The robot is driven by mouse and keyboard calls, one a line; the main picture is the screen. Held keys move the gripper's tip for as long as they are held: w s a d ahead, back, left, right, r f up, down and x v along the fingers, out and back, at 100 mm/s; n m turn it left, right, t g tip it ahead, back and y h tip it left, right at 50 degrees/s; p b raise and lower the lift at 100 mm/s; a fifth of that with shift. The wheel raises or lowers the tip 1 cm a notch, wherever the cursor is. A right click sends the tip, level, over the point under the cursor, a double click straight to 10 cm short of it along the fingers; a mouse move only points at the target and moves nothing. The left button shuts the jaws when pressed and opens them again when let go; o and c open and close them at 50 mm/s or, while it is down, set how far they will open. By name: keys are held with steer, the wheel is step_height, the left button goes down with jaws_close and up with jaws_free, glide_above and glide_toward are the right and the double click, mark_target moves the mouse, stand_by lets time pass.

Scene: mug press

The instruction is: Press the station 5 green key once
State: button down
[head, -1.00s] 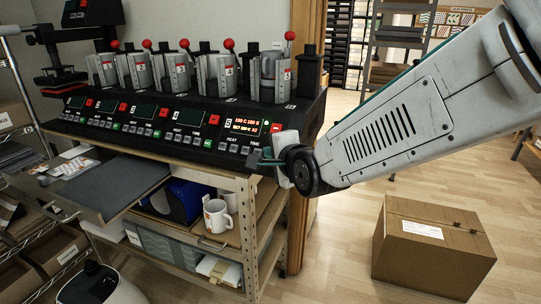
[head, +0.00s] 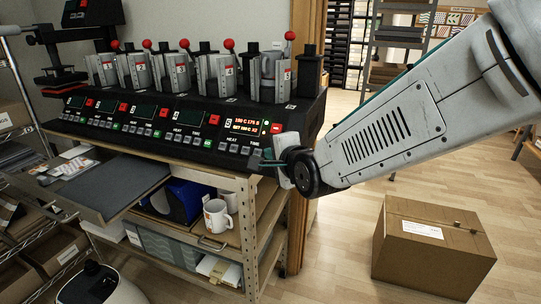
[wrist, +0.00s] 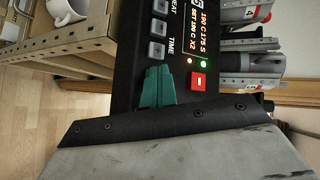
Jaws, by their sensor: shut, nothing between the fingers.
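The mug press (head: 200,115) is a long black console with several stations. Station 5 is at its right end, with a lit display (head: 238,123) and a red key (head: 276,128). In the wrist view the station 5 display (wrist: 197,38) reads about 190 C 175 S, with a green light (wrist: 204,64) beside it and the red key (wrist: 199,82) below. My gripper (head: 262,158) is shut and empty, its green fingertips at the front edge of the station 5 panel. In the wrist view the fingertips (wrist: 155,88) lie beside the grey TIME keys (wrist: 156,51). I cannot see the station 5 green key; the fingertips cover that area.
A white mug (head: 217,215) stands on the shelf below the press. A tray (head: 105,190) sticks out at the left. A cardboard box (head: 430,245) stands on the floor at the right, with open floor around it.

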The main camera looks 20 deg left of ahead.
steer(key=shift+s+r, duration=0.6)
steer(key=shift+s, duration=0.05)
steer(key=s+r, duration=0.3)
steer(key=shift+s+a+r, duration=0.15)
steer(key=shift+s+r, duration=0.05)
steer(key=shift+s, duration=0.1)
stand_by(0.4)
stand_by(0.5)
